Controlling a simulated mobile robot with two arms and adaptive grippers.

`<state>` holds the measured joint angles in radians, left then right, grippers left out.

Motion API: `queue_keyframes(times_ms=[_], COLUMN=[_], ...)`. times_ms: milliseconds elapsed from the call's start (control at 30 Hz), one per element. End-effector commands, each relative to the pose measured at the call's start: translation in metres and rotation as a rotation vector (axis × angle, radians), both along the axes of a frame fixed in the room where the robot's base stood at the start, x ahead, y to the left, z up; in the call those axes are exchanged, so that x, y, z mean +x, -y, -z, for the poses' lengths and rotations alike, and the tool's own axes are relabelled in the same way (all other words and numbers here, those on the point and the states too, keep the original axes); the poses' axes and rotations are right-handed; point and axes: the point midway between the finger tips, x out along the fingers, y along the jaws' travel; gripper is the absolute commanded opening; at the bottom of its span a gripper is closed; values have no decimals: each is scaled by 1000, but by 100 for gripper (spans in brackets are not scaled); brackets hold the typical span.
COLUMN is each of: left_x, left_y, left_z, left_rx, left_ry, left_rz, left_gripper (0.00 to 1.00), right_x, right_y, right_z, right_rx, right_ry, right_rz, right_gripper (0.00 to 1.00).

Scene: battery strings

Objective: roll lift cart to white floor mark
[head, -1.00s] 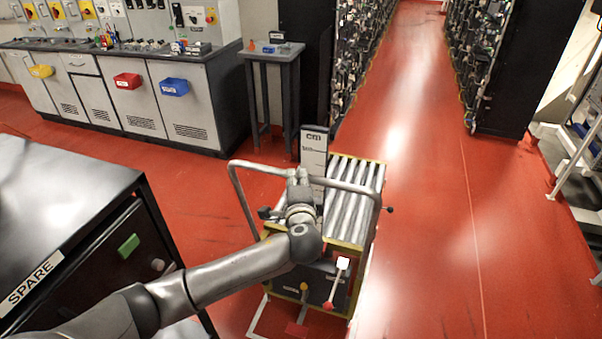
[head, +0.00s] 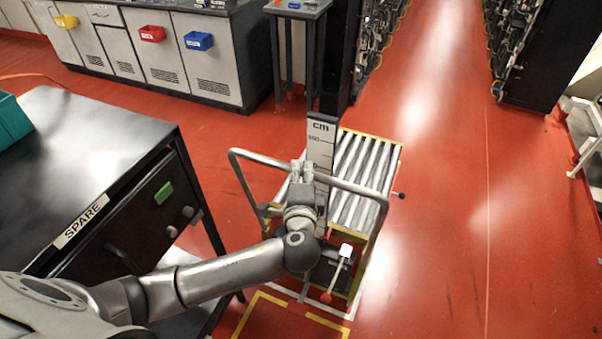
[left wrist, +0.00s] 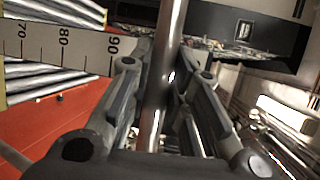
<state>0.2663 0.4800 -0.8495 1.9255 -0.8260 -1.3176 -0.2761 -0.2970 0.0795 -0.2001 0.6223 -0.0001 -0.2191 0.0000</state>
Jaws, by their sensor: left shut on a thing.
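The lift cart (head: 362,165) stands upright on the red floor in the head view, with a roller top, a tall cm scale (head: 320,150) and a grey tubular handle (head: 350,186) facing me. My left gripper (head: 301,175) is shut around the handle's crossbar. In the left wrist view the handle bar (left wrist: 172,40) runs between the two fingers (left wrist: 160,90). My right gripper is out of view.
A dark cabinet labelled SPARE (head: 80,226) stands close on the left of my arm. Grey benches (head: 215,75) and a small table (head: 300,12) are behind. The floor right of the cart is clear.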

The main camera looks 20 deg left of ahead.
Motion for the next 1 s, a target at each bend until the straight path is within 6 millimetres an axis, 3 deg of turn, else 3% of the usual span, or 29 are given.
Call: queue_keyframes(times_ms=[33, 67, 233, 633, 1000], left_x=[-1, -1, -2, -8, -75], left_y=[0, 0, 1, 4, 29], left_z=[3, 3, 3, 1, -11], left_rx=[0, 0, 0, -1, -3], left_ry=[-7, -8, -8, -6, -9], left_rz=[2, 2, 2, 3, 3], left_gripper=[0, 20, 41, 41, 41], right_x=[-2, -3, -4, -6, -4], right_y=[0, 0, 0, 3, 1], right_z=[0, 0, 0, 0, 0], right_rx=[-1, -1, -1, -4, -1], right_ry=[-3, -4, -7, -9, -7], right_rz=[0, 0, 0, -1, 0], right_gripper=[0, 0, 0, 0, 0])
